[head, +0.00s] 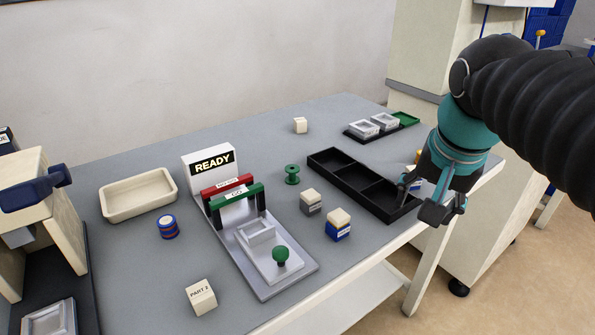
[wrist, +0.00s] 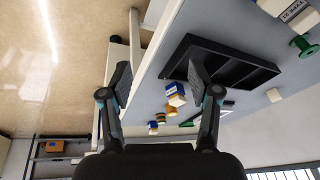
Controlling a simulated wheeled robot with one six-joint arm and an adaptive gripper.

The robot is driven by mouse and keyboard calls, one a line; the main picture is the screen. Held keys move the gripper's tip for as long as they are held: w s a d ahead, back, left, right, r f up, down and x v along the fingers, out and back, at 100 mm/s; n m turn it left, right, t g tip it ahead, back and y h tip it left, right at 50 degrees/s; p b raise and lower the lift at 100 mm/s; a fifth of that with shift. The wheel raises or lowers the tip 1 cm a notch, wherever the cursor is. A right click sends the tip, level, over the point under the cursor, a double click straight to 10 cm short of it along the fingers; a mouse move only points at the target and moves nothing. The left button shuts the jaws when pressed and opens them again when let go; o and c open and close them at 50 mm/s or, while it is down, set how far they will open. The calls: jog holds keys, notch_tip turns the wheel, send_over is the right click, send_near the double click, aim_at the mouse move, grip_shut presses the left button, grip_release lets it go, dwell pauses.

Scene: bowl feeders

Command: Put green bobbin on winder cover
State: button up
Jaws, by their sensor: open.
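The green bobbin (head: 292,174) stands upright on the grey table, between the READY stand and a black compartment tray; it also shows at the right edge of the wrist view (wrist: 304,47). No part is labelled winder cover, so I cannot tell for sure which it is. A grey plate with a green knob (head: 281,257) lies on the base of the READY stand. My gripper (head: 422,203) is open and empty, over the right end of the black tray near the table's edge, well to the right of the bobbin. Its two spread fingers show in the wrist view (wrist: 160,85).
The black tray (head: 325,160) has several compartments. The READY stand (head: 212,162) has red and green handles. Small blocks (head: 338,226) (head: 310,202) and a blue-red round stack (head: 168,227) stand nearby. A cream tray (head: 107,205) is at left.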

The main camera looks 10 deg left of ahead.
jog(key=w+a+r+m+g, duration=0.1)
jog(key=w+a+r+m, duration=0.1)
jog(key=w+a+r, duration=0.3)
jog(key=w+a+r+m+g, duration=0.1)
jog(key=w+a+r, duration=0.15)
jog(key=a, duration=0.45)
jog(key=m+g+h, duration=0.1)
jog(key=m, duration=0.3)
send_near(292, 168)
jog(key=shift+h, duration=0.3)
jog(key=f+b, duration=0.1)
jog(key=f, duration=0.3)
jog(key=shift+a+f+b, duration=0.15)
jog(key=shift+a+b, duration=0.1)
jog(key=shift+b, duration=0.15)
jog(key=shift+w+d+f+b, duration=0.1)
jog(key=shift+d+f+b, duration=0.1)
jog(key=shift+f, duration=0.8)
jog(key=shift+w+d+f+b, duration=0.15)
jog(key=shift+f+b, duration=0.1)
jog(key=shift+f, duration=0.7)
jog(key=shift+w+d+f+b, duration=0.1)
jog(key=shift+d+f+b, duration=0.1)
jog(key=shift+f, duration=0.8)
jog(key=c, duration=1.1)
jog(key=shift+c, duration=0.2)
jog(key=shift+r, duration=0.1)
